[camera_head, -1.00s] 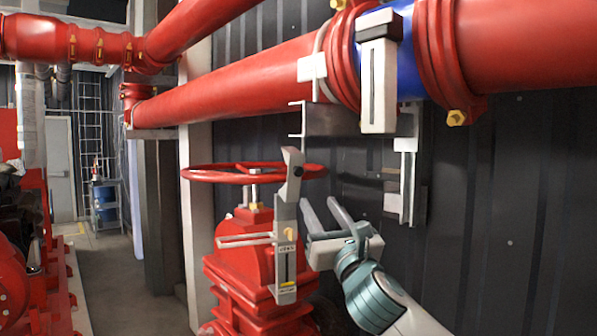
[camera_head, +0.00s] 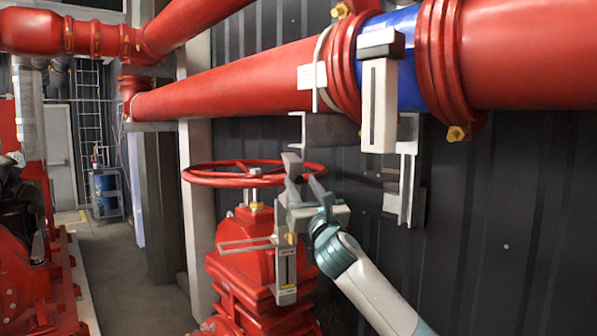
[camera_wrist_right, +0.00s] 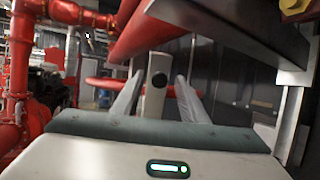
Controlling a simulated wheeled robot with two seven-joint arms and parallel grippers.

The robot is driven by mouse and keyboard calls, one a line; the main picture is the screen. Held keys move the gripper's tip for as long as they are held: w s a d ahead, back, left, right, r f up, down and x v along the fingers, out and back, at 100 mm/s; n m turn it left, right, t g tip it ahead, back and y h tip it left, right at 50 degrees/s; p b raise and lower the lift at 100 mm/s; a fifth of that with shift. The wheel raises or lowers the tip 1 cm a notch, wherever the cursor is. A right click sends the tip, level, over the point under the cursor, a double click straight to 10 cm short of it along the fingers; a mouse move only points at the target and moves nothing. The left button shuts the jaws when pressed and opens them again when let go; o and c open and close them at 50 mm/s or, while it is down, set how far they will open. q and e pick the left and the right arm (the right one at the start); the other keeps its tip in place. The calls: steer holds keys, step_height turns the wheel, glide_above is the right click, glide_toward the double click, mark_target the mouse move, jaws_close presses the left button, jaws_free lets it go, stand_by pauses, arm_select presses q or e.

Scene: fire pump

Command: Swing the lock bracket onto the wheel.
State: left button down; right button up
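The red wheel (camera_head: 230,180) lies level on top of the red valve body (camera_head: 245,235). The grey lock bracket (camera_head: 291,165) stands upright at the wheel's right edge, on a labelled grey plate (camera_head: 286,272). In the right wrist view the bracket (camera_wrist_right: 157,92) shows a dark round hole or knob. My right gripper (camera_head: 300,186) is at the bracket's upper part, with one finger on each side of it. Its fingers look open in the right wrist view (camera_wrist_right: 159,88), with narrow gaps beside the bracket; contact is unclear. My left gripper is not in view.
A thick red pipe (camera_head: 225,85) with a blue section (camera_head: 400,55) runs above. A dark ribbed wall (camera_head: 500,220) stands behind. Open floor (camera_head: 125,265) lies to the left.

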mark_target(299, 179)
steer(key=shift+p+x, duration=0.55)
steer(key=shift+x, duration=1.05)
jaws_close()
steer(key=shift+r, duration=0.15)
